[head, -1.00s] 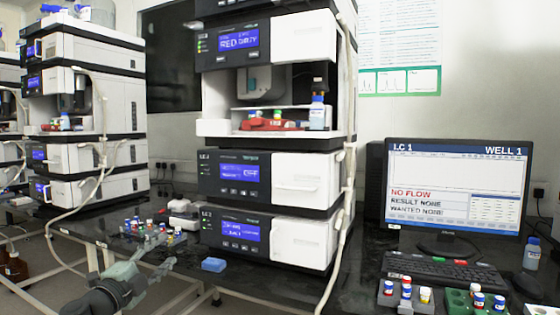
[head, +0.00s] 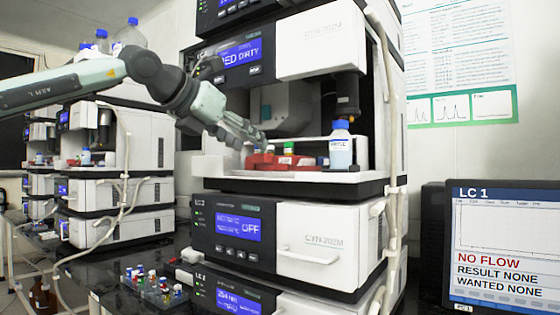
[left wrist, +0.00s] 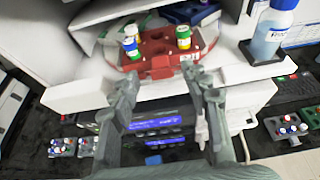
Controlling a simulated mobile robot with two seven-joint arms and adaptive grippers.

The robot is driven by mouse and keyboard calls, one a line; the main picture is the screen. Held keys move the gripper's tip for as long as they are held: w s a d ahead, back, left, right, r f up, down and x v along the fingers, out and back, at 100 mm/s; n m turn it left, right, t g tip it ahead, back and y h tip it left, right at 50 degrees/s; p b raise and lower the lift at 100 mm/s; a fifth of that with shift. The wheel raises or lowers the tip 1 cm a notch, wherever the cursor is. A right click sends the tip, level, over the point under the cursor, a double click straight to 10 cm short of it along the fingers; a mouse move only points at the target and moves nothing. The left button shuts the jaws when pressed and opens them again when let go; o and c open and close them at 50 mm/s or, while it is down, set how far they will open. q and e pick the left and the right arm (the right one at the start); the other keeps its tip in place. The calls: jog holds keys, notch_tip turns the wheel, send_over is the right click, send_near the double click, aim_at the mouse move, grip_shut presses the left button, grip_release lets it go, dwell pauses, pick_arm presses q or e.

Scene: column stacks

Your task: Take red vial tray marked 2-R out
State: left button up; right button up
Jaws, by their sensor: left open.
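The red vial tray (head: 284,164) sits on the white shelf of the open bay in the middle stack. It holds a few vials with coloured caps, and in the left wrist view the tray (left wrist: 157,66) shows its front edge with a small white mark too blurred to read. My left gripper (head: 258,140) is at the bay's front, close to the tray's left part. In the left wrist view my gripper (left wrist: 168,84) is open, its fingers spread in front of the tray with nothing between them. I cannot tell whether they touch it. My right gripper is out of view.
A labelled bottle with a blue cap (head: 341,150) stands at the tray's right on the shelf. A dark blue item (left wrist: 192,12) lies behind the tray. Racks of vials (head: 152,285) lie on the bench below. A monitor (head: 505,245) stands at right.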

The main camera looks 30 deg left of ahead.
aim_at(260, 159)
pick_arm(q)
jog(key=p+x, duration=0.1)
jog(key=x, duration=0.4)
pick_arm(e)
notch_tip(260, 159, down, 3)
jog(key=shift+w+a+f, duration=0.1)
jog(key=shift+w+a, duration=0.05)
